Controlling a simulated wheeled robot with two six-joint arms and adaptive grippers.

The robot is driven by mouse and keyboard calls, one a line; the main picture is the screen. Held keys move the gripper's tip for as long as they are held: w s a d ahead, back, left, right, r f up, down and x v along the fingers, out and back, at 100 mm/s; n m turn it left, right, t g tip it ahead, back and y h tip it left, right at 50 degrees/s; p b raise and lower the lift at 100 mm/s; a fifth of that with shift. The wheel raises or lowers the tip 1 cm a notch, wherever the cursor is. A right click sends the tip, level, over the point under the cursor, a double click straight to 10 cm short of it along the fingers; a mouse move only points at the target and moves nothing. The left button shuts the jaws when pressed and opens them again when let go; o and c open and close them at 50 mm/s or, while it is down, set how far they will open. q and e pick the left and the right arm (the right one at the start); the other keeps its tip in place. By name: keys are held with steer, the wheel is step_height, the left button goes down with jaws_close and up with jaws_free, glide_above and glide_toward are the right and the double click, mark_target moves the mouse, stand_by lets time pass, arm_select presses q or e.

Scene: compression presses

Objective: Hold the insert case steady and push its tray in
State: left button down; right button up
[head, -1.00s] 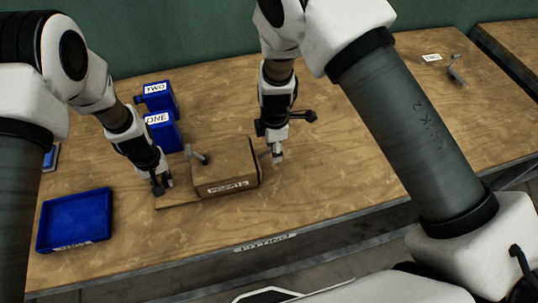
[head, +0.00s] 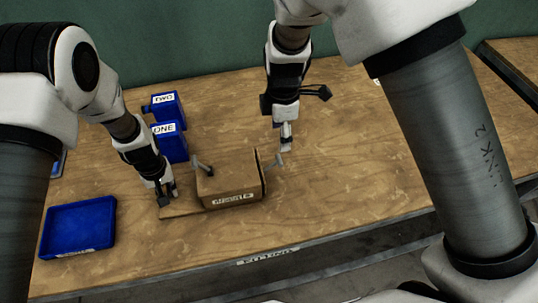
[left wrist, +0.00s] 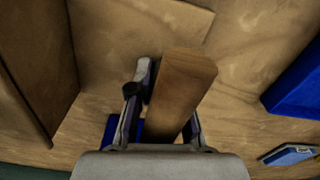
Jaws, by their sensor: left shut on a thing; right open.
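The brown insert case (head: 228,184) stands on the wooden table, a pale label on its front. A flat board (head: 190,211) reaches out from its left side. The case wall (left wrist: 35,65) is at that view's left.
Another grey lever (head: 203,164) stands at the case's left. Blue bins marked ONE (head: 172,147) and TWO (head: 166,107) stand behind my left gripper. An empty blue tray (head: 78,229) lies front left. The table right of the case is clear.

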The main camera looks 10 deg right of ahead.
arm_select(q)
steer(key=c, duration=1)
jaws_free()
